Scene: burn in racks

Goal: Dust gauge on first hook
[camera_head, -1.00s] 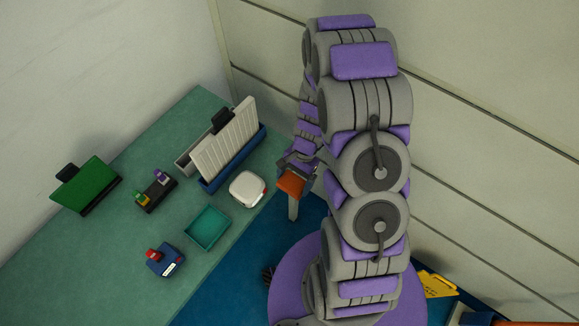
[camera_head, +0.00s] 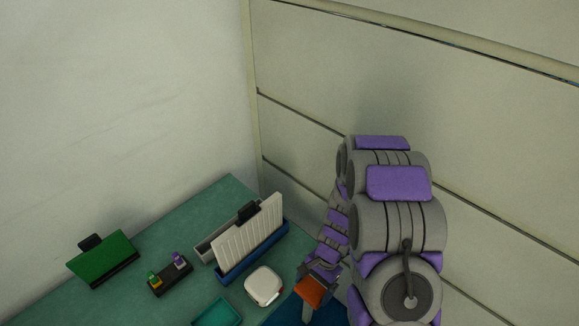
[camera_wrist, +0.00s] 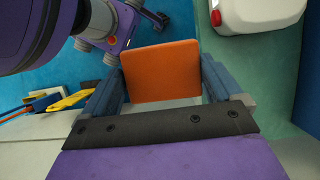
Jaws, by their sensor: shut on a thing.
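My gripper (camera_head: 318,277) is at the right of the green bench, beside the white rounded box (camera_head: 263,286). It is shut on a flat orange piece (camera_head: 311,292). In the wrist view, the orange piece (camera_wrist: 160,72) sits between the two blue-grey fingers of my gripper (camera_wrist: 158,88). In the head view a narrow grey part hangs below the orange piece. I cannot tell from its shape whether it is the dust gauge. I cannot make out a hook in either view.
A white slotted rack (camera_head: 245,235) with a blue base stands at the back. A green board (camera_head: 103,258), a black block (camera_head: 170,277) with coloured pieces and a teal tray (camera_head: 217,313) are on the bench (camera_head: 60,310). Bare walls close the corner.

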